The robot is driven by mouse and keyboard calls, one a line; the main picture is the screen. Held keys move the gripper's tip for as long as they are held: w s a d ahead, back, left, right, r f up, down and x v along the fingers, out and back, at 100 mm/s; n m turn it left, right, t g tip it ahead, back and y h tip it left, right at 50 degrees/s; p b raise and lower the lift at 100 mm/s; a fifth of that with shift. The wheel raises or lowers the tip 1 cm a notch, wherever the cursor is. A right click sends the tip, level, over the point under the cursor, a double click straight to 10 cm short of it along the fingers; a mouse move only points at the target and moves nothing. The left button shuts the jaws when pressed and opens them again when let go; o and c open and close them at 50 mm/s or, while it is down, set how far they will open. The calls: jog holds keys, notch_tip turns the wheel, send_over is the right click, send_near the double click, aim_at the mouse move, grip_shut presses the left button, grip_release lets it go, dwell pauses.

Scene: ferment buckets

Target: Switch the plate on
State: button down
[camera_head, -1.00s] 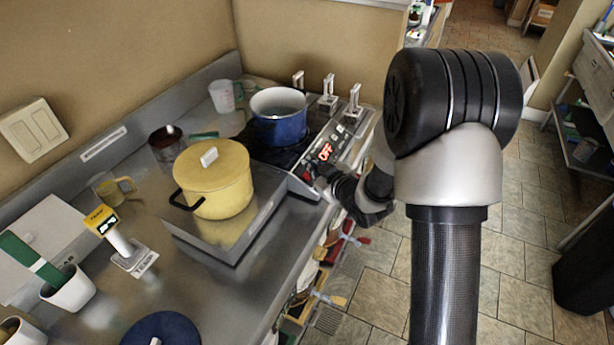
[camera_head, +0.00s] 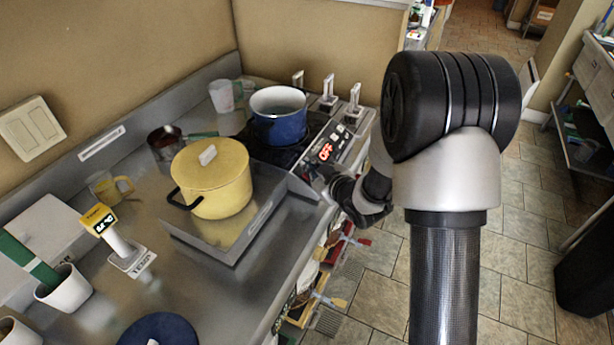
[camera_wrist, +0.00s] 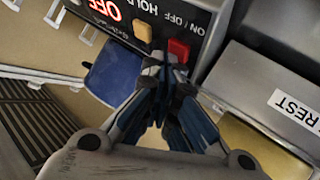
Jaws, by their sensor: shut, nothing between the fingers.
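The hot plate's control panel (camera_head: 322,153) shows a lit red "OFF" at the front of the plate, with a blue pot (camera_head: 284,124) standing on the plate. In the wrist view the display (camera_wrist: 106,8) also reads "OFF". A red button (camera_wrist: 179,48) sits by the "ON / OFF" label and a yellow button (camera_wrist: 142,30) by "HOLD". My gripper (camera_wrist: 166,70) is shut and empty, its tips beside the red button and partly overlapping its lower edge. I cannot tell whether they touch it. In the head view my wrist hides most of the gripper, just right of the panel.
A yellow pot (camera_head: 212,182) stands on a low metal platform (camera_head: 232,243) left of the panel. A metal block marked "REST" (camera_wrist: 270,90) lies right of the buttons. Several upright handles stand behind the panel. Open floor (camera_head: 390,265) lies right of the counter.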

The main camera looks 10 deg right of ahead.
jog(key=shift+a+f+b, duration=0.15)
jog(key=shift+f+b, duration=0.1)
jog(key=shift+b, duration=0.05)
dwell(0.4)
jog(key=shift+s+d+r+p, duration=0.1)
jog(key=shift+d+r+p, duration=0.15)
jog(key=shift+r, duration=0.2)
jog(key=shift+s+d+r+p, duration=0.15)
jog(key=shift+r+p, duration=0.1)
jog(key=shift+r, duration=0.15)
jog(key=shift+s+d+r+p, duration=0.25)
jog(key=shift+d+r+p, duration=0.15)
jog(key=shift+r+p, duration=0.35)
jog(key=shift+s+d+r+p, duration=0.35)
jog(key=shift+r+p, duration=0.15)
jog(key=shift+r, duration=0.45)
jog(key=shift+s+d+r+p, duration=0.2)
jog(key=shift+d+r+p, duration=0.2)
jog(key=shift+r+p, duration=0.35)
jog(key=shift+r, duration=0.15)
